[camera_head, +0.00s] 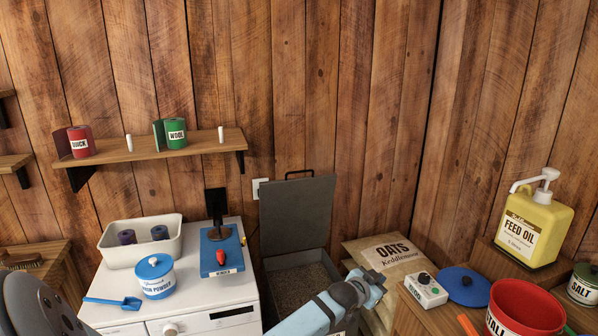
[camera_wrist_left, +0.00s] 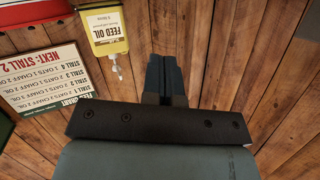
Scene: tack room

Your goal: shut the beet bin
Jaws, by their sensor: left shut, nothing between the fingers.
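A grey bin (camera_head: 264,288) stands on the floor between the white appliance and the oats sack. Its grey lid (camera_head: 297,215) is up, leaning back near the wall, with a dark handle at the top. Brown loose feed (camera_head: 298,287) shows inside. No label on the bin is readable. My right gripper is out of view.
A white appliance (camera_head: 205,318) stands left of the bin, with a blue-lidded tub (camera_head: 155,280) and a blue board (camera_head: 222,252) on top. An oats sack (camera_head: 392,252) is close on the right, beside a wooden bench holding a dial box (camera_head: 426,290) and a red bucket (camera_head: 526,312).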

